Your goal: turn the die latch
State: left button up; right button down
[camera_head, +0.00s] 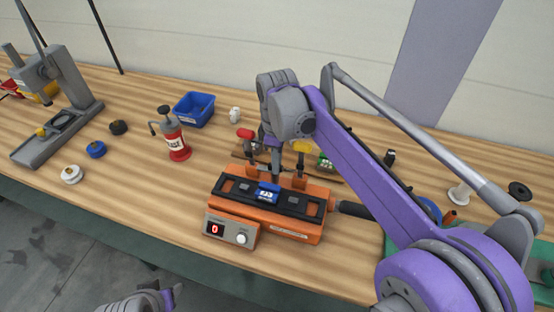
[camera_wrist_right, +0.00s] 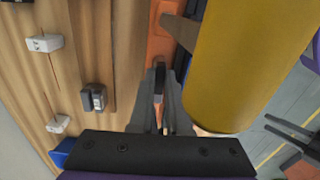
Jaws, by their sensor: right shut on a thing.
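An orange machine (camera_head: 265,207) with black bars on top and a blue block (camera_head: 268,192) stands on the wooden bench. My right gripper (camera_head: 276,163) reaches down at the machine's rear side, between its orange posts. In the right wrist view, my right gripper (camera_wrist_right: 159,98) is shut on a small dark upright piece (camera_wrist_right: 159,78), seemingly the die latch, against an orange part. The piece's lower end is hidden by the fingers. A large yellow cylinder (camera_wrist_right: 245,60) is close beside the fingers. At the head view's bottom edge only part of my left arm shows; its fingertips do not.
A control box (camera_head: 231,230) reading 0 is at the machine's front. A grey press (camera_head: 60,100) stands far left. Bench around the can is mostly free.

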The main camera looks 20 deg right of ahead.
jog(key=shift+m, duration=0.4)
jog(key=c, duration=0.9)
grip_release()
jog(key=shift+r, duration=0.15)
notch_tip(320, 180, up, 11)
jog(key=shift+f+p, duration=0.2)
jog(key=shift+p, duration=0.35)
jog(key=shift+f, duration=0.1)
